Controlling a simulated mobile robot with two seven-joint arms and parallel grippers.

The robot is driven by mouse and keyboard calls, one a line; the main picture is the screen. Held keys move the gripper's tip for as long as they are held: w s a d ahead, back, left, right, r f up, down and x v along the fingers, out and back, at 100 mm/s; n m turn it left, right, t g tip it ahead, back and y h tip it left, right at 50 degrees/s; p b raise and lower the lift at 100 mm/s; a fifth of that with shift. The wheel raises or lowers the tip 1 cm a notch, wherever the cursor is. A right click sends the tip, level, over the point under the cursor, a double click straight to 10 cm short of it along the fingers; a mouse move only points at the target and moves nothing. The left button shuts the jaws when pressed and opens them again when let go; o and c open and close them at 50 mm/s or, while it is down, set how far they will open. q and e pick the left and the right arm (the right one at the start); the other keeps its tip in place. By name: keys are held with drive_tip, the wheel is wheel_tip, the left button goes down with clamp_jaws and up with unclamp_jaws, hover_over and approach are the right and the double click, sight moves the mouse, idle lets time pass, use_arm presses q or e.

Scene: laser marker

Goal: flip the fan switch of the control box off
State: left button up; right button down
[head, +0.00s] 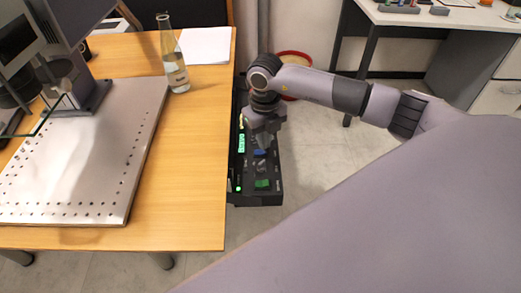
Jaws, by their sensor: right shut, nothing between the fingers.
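The control box (266,200) is a black unit beside the right edge of the wooden table. Its top face carries a lit green display, a blue part, a green switch (263,184) and a small green light near the front. I cannot tell which switch is the fan switch. My right gripper (262,143) points down over the middle of the box, close to the blue part. It is shut and empty. Whether it touches the panel is unclear, and it hides part of the panel behind it. My left gripper is not in view.
The wooden table (195,190) holds a perforated metal plate (125,125), a clear bottle (173,60), white paper (206,45) and the marker machine (85,85). A red-rimmed bin (293,54) stands behind my right arm. Another desk (450,18) is at the back right.

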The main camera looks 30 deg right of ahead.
drive_tip(key=shift+f, duration=0.1)
idle(0.4)
drive_tip(key=shift+f+b, duration=0.75)
drive_tip(key=shift+f, duration=0.25)
idle(0.3)
drive_tip(key=shift+r, duration=0.15)
wheel_tip(320, 180, up, 7)
drive_tip(key=p, duration=0.5)
drive_tip(key=shift+p, duration=0.35)
idle(0.4)
